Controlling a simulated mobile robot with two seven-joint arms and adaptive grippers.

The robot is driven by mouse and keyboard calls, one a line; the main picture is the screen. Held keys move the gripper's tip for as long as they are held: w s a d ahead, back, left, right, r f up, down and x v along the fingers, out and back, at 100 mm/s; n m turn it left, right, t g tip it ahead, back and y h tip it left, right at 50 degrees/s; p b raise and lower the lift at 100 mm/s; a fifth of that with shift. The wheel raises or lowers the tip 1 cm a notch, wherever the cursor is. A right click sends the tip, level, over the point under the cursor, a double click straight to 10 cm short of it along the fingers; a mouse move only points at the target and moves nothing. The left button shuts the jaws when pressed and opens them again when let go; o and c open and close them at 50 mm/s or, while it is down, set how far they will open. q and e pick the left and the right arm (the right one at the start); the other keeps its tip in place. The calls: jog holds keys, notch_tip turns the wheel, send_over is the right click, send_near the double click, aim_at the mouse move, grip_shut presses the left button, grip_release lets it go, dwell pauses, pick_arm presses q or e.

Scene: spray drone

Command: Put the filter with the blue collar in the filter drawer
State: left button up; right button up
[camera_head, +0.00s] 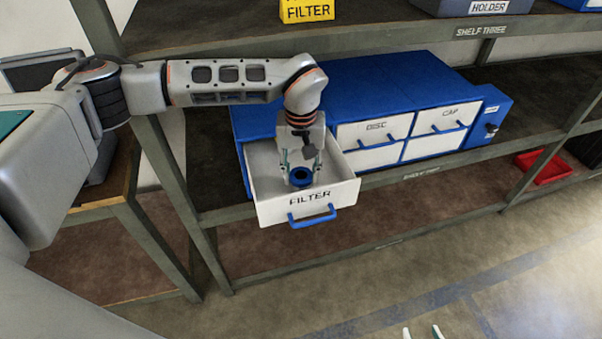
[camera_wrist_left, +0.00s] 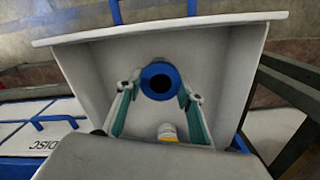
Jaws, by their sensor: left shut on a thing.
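The filter with the blue collar (camera_head: 300,176) is inside the open filter drawer (camera_head: 308,198), labelled FILTER. My left gripper (camera_head: 301,168) reaches down into the drawer and is shut on this filter. In the left wrist view the blue collar (camera_wrist_left: 160,82) shows as a ring with a dark hole, between the teal-padded fingertips (camera_wrist_left: 158,92). The drawer's pale walls (camera_wrist_left: 85,75) surround it there. Most of the filter's body is hidden, and I cannot tell whether it touches the drawer floor. My right gripper (camera_head: 422,333) shows only its two fingertips at the bottom edge, apart and empty.
The blue cabinet (camera_head: 385,85) has closed DISC (camera_head: 374,132) and CAP (camera_head: 448,120) drawers. A small white and yellow thing (camera_wrist_left: 167,132) shows inside the drawer. Shelf posts (camera_head: 165,150) stand left of the drawer. A red tray (camera_head: 545,166) lies right. The floor in front is clear.

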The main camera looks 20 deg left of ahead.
aim_at(301, 174)
pick_arm(q)
jog(key=shift+f, duration=0.2)
jog(key=o, duration=1.1)
jog(key=shift+r, duration=0.1)
jog(key=shift+r+p, duration=0.5)
jog(key=shift+r, duration=5.6)
